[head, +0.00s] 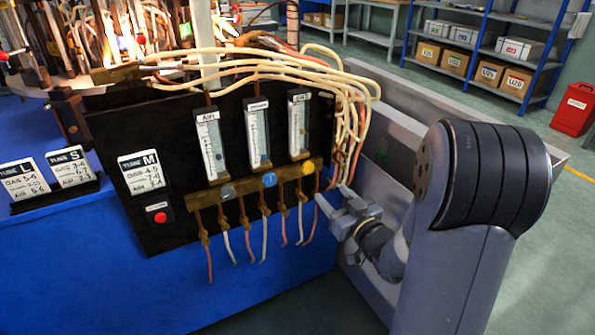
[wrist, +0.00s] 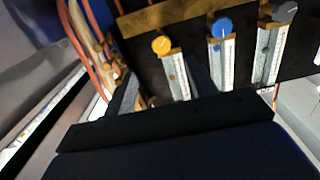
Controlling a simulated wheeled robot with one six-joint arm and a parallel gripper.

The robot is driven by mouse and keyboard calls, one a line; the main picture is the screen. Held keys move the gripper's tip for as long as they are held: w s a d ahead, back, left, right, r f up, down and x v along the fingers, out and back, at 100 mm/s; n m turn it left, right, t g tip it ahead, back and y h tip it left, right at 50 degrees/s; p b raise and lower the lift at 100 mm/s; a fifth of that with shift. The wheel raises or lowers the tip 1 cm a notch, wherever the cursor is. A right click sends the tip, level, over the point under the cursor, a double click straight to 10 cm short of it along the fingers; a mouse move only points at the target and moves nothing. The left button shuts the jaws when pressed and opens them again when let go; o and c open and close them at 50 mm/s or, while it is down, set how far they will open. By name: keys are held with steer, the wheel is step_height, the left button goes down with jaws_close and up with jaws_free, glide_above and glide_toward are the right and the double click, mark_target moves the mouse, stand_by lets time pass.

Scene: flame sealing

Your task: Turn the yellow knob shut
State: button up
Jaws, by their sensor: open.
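The yellow knob (head: 307,168) is the rightmost of three knobs on the brass bar below the flowmeters in the head view. In the wrist view the yellow knob (wrist: 161,45) is at the upper middle, with a pale pointer mark on its face. My gripper (head: 331,203) is open and empty, to the lower right of the yellow knob and apart from it. In the wrist view its fingers (wrist: 160,85) reach up below the yellow knob. The blue knob (head: 269,180) and grey knob (head: 227,192) sit to the left on the bar.
Flowmeters (head: 299,124) stand above the knobs on the black panel (head: 160,225). Hoses (head: 283,220) hang below the bar, and pale tubes (head: 350,110) bundle at the panel's right edge. A red button (head: 160,217) is at the lower left. A grey trough (head: 440,105) lies behind my arm.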

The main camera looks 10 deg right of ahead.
mark_target(309, 170)
steer(key=b+x, duration=0.1)
steer(key=x, duration=0.9)
steer(key=shift+w+a, duration=0.2)
steer(key=shift+w, duration=0.15)
steer(key=c, duration=1)
